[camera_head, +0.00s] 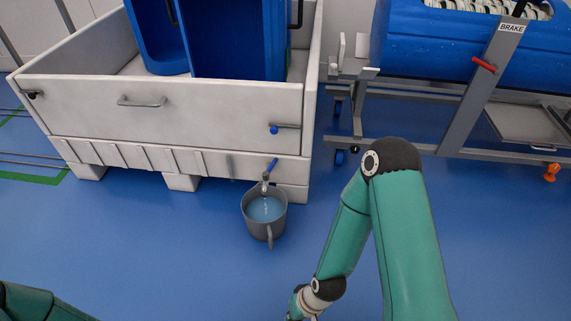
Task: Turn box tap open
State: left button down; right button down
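The large white box (205,111) stands at the upper left. A small tap (265,180) with a blue lever (272,165) is at the foot of its front, near the right corner. The lever slants up to the right. A grey bucket (249,213) with a handle stands on the floor under the tap and holds bluish liquid. A thin pale streak shows below the spout; I cannot tell whether it is flowing. My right arm is bent to the right of the bucket, its wrist at the bottom edge.
Blue tubs (235,38) stand in the box. A blue-knobbed latch (274,129) sits on its front, above the tap. A grey wheeled frame marked BRAKE, with a red lever (484,64), carries a blue tub at right. Open blue floor (170,250) lies in front.

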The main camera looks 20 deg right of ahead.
aim_at(265, 174)
jog(key=z, duration=0.05)
jog(key=i, duration=0.95)
jog(key=u, duration=0.1)
